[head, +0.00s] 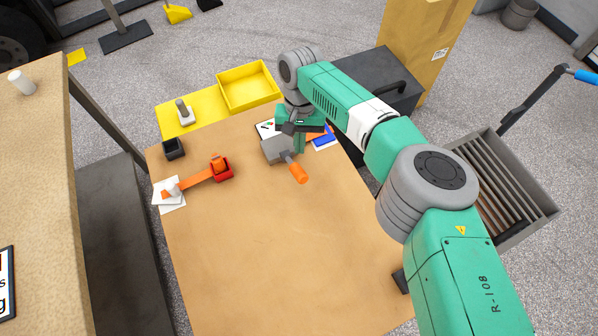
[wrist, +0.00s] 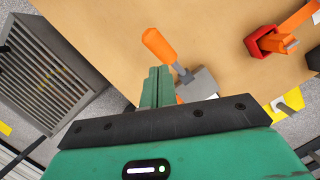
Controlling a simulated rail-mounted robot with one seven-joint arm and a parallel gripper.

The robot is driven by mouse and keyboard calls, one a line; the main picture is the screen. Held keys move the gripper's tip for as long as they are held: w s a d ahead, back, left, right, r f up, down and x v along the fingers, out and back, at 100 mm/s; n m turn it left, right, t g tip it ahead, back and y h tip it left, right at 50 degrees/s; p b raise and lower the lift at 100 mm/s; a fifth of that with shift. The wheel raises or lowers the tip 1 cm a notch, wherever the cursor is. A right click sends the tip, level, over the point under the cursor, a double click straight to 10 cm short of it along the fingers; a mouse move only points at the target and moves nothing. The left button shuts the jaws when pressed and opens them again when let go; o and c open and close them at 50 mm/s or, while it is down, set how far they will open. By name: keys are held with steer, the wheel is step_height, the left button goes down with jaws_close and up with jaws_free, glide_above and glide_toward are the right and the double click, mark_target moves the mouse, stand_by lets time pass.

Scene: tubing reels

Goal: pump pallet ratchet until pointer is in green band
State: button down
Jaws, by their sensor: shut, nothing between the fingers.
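The ratchet is a grey block (head: 276,150) with an orange handle (head: 298,172) that points toward the near side of the table. In the wrist view the block (wrist: 198,86) and the handle (wrist: 160,46) lie just past my fingertips. My gripper (head: 299,146) is shut and empty, pointing down beside the ratchet. In the wrist view its green fingers (wrist: 158,80) are together close to the handle; I cannot tell whether they touch it. A white card with coloured marks (head: 265,128) shows behind the block, partly hidden by my arm. I cannot make out a pointer or its reading.
An orange strap (head: 197,180) runs from a white post to a red block (head: 221,170) at left. A yellow bin (head: 248,88), a small black box (head: 173,148) and a blue item (head: 325,142) are around the far edge. The table's near part is clear.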

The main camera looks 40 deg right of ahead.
steer(key=shift+b+x, duration=2.05)
steer(key=shift+x, duration=1.45)
steer(key=x, duration=0.1)
steer(key=b+x, duration=0.2)
steer(key=shift+w+d+f, duration=0.15)
steer(key=shift+w+f, duration=0.1)
steer(key=shift+f, duration=0.15)
steer(key=shift+r, duration=0.3)
steer(key=shift+w+d+f+b, duration=0.25)
steer(key=shift+w+d+b, duration=0.1)
steer(key=shift+b, duration=0.3)
steer(key=w+d+b, duration=0.1)
steer(key=b, duration=0.2)
steer(key=p, duration=0.3)
glide_toward(299, 166)
steer(key=shift+w+d+f, duration=0.55)
steer(key=shift+d, duration=0.2)
